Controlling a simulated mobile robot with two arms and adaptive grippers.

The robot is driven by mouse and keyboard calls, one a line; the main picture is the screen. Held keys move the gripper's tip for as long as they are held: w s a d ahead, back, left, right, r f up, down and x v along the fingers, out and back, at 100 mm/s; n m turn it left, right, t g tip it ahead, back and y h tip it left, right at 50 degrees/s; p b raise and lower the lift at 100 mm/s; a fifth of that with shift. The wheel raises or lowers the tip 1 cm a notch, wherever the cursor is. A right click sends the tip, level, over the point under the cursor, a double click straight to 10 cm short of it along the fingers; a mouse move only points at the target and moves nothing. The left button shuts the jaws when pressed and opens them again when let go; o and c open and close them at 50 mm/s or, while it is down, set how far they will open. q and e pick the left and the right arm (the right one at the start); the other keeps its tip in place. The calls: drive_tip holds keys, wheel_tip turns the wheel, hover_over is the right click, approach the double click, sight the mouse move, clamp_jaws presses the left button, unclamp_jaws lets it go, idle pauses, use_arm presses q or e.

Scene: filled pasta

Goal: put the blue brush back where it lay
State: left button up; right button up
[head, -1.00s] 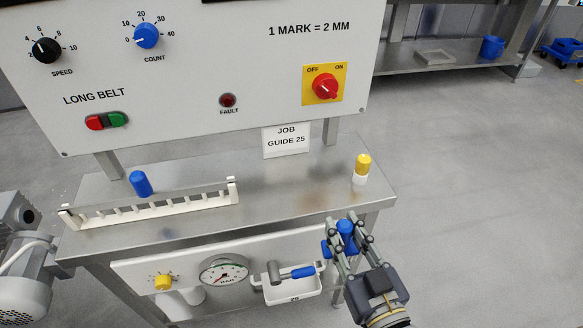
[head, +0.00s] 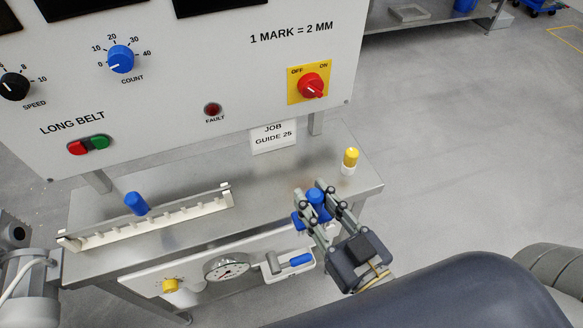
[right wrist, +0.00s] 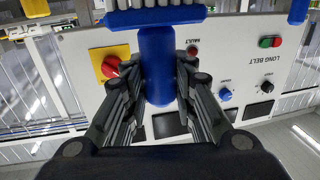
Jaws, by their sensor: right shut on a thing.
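The blue brush (head: 316,197) is in my right gripper (head: 313,192), above the right front part of the steel bench (head: 262,184). In the right wrist view its blue handle (right wrist: 157,75) stands between the closed fingers, and its wide ribbed head (right wrist: 155,17) crosses the top. The brush appears clear of the bench, but the gap is hard to judge. A white notched rack (head: 150,225) lies along the bench's front left. My left gripper is not in view.
A blue cylinder (head: 136,203) stands by the rack. A yellow-and-white bottle (head: 350,160) stands near the bench's right end. A control panel (head: 180,70) rises behind.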

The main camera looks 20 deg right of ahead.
drive_tip(key=shift+w+a+f+p, duration=0.15)
drive_tip(key=shift+w+f, duration=0.6)
drive_tip(key=shift+w, duration=1.25)
drive_tip(key=shift+w+d+f+p, duration=0.1)
drive_tip(key=shift+w+f+p, duration=0.2)
drive_tip(key=shift+w+f, duration=1.1)
drive_tip(key=shift+w+a+f+p, duration=0.1)
drive_tip(key=shift+w+f+p, duration=0.1)
drive_tip(key=shift+w, duration=2.4)
drive_tip(key=shift+f, duration=0.15)
drive_tip(key=o, duration=1.1)
drive_tip(key=shift+c, duration=0.2)
drive_tip(key=shift+r, duration=0.2)
